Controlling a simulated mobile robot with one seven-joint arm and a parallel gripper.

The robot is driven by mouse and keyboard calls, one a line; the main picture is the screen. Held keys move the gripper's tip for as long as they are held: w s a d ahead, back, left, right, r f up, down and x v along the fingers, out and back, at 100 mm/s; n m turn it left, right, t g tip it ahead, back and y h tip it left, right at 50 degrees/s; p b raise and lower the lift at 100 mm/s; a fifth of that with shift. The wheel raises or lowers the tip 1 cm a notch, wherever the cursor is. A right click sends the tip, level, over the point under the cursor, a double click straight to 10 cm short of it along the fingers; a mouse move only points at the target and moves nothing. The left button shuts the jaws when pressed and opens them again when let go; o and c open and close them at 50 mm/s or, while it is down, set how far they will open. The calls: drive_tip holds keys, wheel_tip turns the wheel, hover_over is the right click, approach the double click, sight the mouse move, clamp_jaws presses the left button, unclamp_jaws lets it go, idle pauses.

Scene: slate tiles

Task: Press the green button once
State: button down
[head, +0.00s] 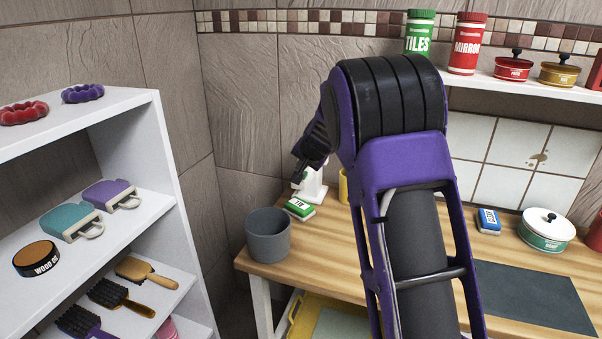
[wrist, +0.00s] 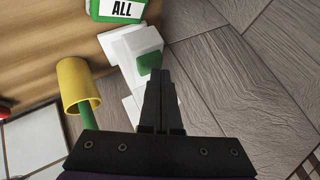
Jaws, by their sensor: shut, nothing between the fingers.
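The green button (wrist: 148,62) shows in the wrist view on a white, stepped device (wrist: 122,44) beside the wall. My gripper (wrist: 158,74) is shut and empty, its fingertips just below the button in that picture and overlapping its lower edge. I cannot tell whether they touch it. In the head view the white device (head: 314,186) stands at the back of the wooden counter, with my gripper (head: 299,176) at its upper left. The button is not clearly visible there.
A green-and-white box (head: 299,208) lies in front of the device, with a grey bin (head: 268,236) nearby. A yellow cup (wrist: 80,84) with a green handle is close to the device. The tiled wall (wrist: 235,80) is close on the right in the wrist view.

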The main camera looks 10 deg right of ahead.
drive_tip(key=shift+f, duration=0.25)
drive_tip(key=shift+r, duration=0.15)
drive_tip(key=shift+r+p, duration=0.75)
drive_tip(key=shift+r, duration=0.15)
drive_tip(key=shift+r+p, duration=2.1)
drive_tip(key=shift+r, duration=0.4)
